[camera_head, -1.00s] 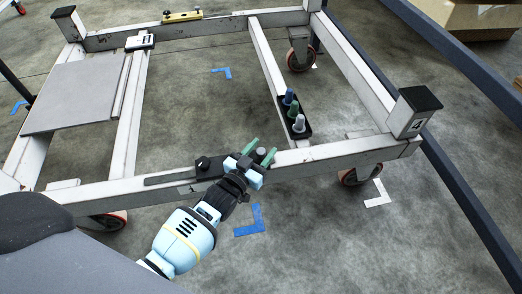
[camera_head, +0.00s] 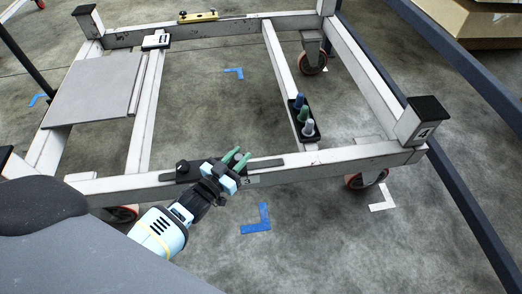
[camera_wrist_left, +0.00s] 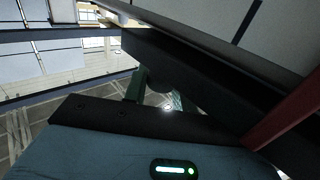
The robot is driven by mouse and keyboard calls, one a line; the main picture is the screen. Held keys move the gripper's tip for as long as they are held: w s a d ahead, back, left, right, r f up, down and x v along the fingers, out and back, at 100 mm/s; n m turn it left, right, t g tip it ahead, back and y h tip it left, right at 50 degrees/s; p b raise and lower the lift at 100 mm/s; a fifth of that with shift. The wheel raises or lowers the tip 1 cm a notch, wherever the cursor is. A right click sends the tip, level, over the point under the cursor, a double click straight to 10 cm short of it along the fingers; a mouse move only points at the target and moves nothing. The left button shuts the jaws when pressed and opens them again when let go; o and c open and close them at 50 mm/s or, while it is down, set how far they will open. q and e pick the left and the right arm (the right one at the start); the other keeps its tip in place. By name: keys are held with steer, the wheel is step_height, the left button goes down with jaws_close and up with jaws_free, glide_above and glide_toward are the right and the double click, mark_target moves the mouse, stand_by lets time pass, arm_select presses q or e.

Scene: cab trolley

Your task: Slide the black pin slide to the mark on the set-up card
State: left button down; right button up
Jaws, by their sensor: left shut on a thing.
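The gripper hides the slide's right end. My right gripper is not in view.
A black tray (camera_head: 316,134) with several blue, green and grey pegs sits on the middle crossbar. A grey plate (camera_head: 92,87) lies at the left. A yellow level-like piece (camera_head: 198,16) is on the back rail. A dark bar (camera_head: 450,185) runs at the right.

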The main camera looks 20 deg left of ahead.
arm_select(q)
steer(key=s+a, duration=0.1)
steer(key=a, duration=0.1)
steer(key=s+a, duration=0.1)
steer(key=a, duration=0.1)
steer(key=shift+s, duration=0.3)
steer(key=shift+f, duration=0.15)
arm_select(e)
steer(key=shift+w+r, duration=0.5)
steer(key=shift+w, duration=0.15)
arm_select(q)
steer(key=c, duration=1.2)
jaws_free()
steer(key=shift+s+a, duration=0.1)
steer(key=shift+o, duration=0.2)
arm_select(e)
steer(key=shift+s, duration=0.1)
arm_select(q)
steer(key=shift+s+p, duration=0.15)
steer(key=shift+p, duration=0.15)
steer(key=s+a+p, duration=0.1)
steer(key=s, duration=0.6)
steer(key=shift+s+a+p, duration=0.15)
steer(key=shift+a+p, duration=0.05)
steer(key=shift+p, duration=0.1)
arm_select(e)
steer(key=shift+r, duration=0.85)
